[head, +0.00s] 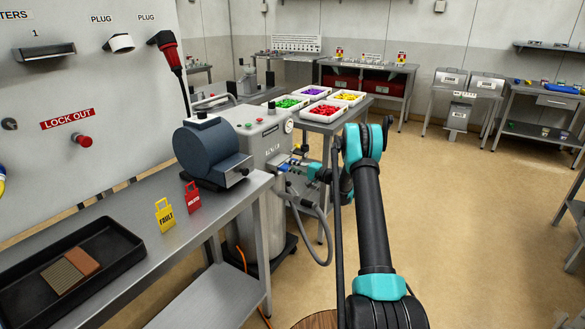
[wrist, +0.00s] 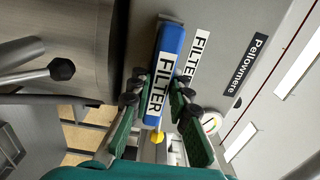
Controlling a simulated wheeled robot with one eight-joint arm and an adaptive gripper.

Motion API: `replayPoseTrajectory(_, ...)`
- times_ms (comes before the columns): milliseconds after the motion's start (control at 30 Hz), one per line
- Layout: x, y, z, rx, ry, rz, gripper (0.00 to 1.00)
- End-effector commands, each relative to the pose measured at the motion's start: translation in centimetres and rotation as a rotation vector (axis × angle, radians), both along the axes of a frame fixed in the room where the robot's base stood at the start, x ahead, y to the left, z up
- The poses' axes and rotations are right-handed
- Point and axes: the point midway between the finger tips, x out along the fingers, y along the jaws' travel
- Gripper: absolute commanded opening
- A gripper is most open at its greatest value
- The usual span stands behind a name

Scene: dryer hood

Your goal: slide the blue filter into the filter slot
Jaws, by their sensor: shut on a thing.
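The blue filter (wrist: 166,60) carries a white FILTER label and is held between the green-padded fingers of my gripper (wrist: 158,92) in the wrist view. Its far end is up against the grey panel of the machine (wrist: 230,85), beside the panel's own FILTER label (wrist: 193,55). The filter slot is hidden behind the filter, so I cannot tell how deep the filter sits. In the head view my gripper (head: 301,168) is small, at the right side of the grey dryer machine (head: 262,140).
A metal bench (head: 160,205) holds a dark blue-grey housing (head: 208,150), yellow and red tags, and a black tray (head: 110,250) with flat brown pieces. A grey hose (head: 322,235) hangs below my gripper. White bins of coloured parts stand behind the machine. Floor at right is clear.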

Motion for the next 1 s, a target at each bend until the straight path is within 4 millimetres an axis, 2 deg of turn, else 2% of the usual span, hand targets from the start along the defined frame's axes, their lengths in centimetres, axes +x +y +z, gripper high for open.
replayPoseTrajectory(300, 0.4, 0.6, 0.0, 0.0, 0.0, 0.001, 0.0)
replayPoseTrajectory(333, 0.4, 0.6, 0.0, 0.0, 0.0, 0.0, 0.22)
replayPoseTrajectory(500, 0.4, 0.6, 0.0, 0.0, 0.0, 0.0, 0.42)
replayPoseTrajectory(833, 0.3, 0.4, 0.0, 0.0, 0.0, 0.0, 0.42)
replayPoseTrajectory(1000, -0.7, -1.2, 0.0, 0.0, 0.0, -0.003, 0.42)
